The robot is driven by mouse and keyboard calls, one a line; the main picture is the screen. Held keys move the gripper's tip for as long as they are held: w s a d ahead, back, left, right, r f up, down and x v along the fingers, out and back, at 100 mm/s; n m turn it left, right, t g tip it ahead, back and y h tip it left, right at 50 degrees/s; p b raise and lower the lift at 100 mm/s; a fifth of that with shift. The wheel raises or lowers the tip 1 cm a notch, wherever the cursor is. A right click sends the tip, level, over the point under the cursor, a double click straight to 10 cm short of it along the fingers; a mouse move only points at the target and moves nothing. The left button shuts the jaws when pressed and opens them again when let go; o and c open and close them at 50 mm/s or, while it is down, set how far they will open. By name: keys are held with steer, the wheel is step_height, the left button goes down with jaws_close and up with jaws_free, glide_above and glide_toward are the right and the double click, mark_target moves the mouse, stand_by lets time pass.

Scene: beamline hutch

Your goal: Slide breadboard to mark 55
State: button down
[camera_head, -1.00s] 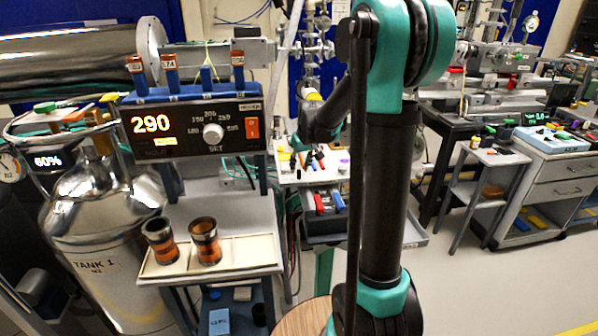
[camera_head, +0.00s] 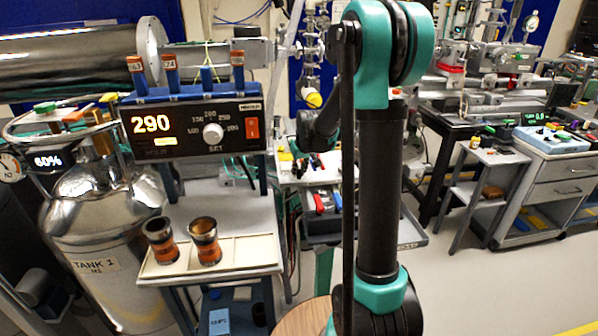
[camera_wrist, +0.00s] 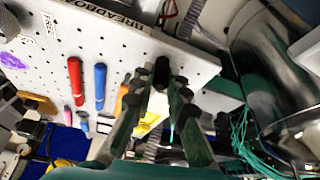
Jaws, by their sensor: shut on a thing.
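The breadboard (camera_wrist: 120,48) is a pale perforated plate with dark lettering along its top edge, filling the upper left of the wrist view. My gripper (camera_wrist: 158,82) is at its lower right edge, with the dark fingers closed around a small black knob or post (camera_wrist: 161,72) there. In the head view my arm column hides the gripper. I cannot make out mark 55 or any scale in either view.
A red handle (camera_wrist: 75,80) and a blue handle (camera_wrist: 100,85) show against the plate. In the head view, a controller reading 290 (camera_head: 200,128), two copper-banded cups (camera_head: 205,242) and a silver tank (camera_head: 105,225) stand left. A small side table (camera_head: 480,160) stands right.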

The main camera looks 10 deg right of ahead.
stand_by(0.3)
steer(key=s, duration=0.5)
steer(key=c, duration=1.5)
jaws_free()
steer(key=v, duration=1.2)
